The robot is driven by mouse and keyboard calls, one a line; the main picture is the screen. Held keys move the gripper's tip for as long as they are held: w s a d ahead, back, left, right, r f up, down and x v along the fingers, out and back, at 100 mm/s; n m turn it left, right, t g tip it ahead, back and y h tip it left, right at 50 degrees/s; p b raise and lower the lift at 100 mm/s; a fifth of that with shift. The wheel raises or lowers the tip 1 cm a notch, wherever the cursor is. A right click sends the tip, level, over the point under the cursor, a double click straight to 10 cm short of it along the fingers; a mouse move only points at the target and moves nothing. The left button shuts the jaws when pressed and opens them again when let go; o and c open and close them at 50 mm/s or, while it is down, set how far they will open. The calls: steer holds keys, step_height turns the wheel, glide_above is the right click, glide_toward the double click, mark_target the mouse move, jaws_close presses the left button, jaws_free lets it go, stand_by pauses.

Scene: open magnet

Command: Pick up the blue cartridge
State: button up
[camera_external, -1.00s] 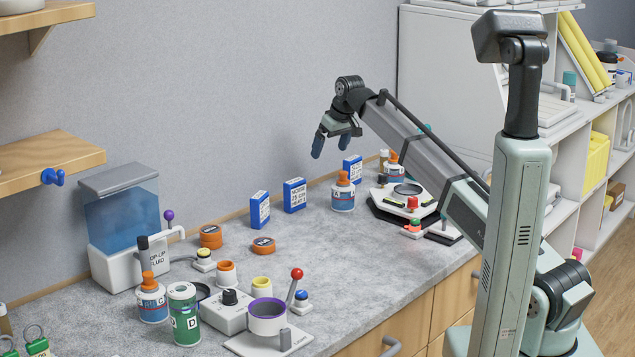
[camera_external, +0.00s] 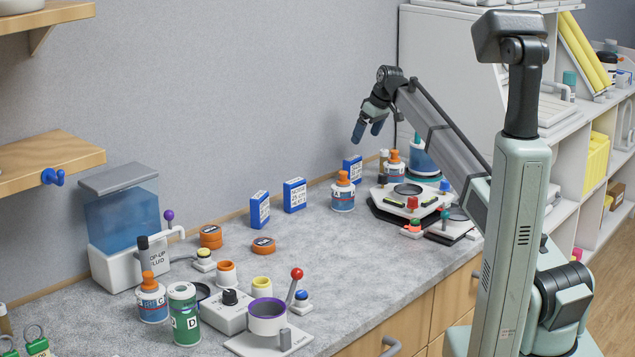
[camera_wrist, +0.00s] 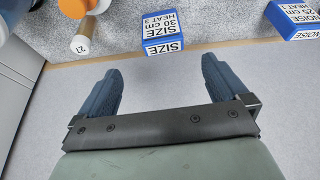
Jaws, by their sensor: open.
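Three blue cartridges with white labels stand on the grey counter by the wall: a left one (camera_external: 260,209), a middle one (camera_external: 294,194) and a right one (camera_external: 352,169) partly behind a bottle. My gripper (camera_external: 367,131) is open and empty, in the air above the right cartridge. A second one labelled NOISE 25 cm HEAT 1 (camera_wrist: 292,22) is at the top right, cut off by the edge.
An orange-capped bottle (camera_external: 343,196) stands just in front of the right cartridge. A black-and-white device (camera_external: 400,207) and another orange-capped bottle (camera_external: 394,165) stand to its right. The grey wall is close behind.

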mark_target(354, 158)
steer(key=x, duration=0.8)
steer(key=shift+f, duration=0.2)
steer(key=shift+a+x, duration=0.15)
steer(key=shift+x, duration=1.2)
steer(key=shift+a+x, duration=0.15)
steer(key=shift+x, duration=1.2)
steer(key=shift+r, duration=0.1)
steer(key=c, duration=1)
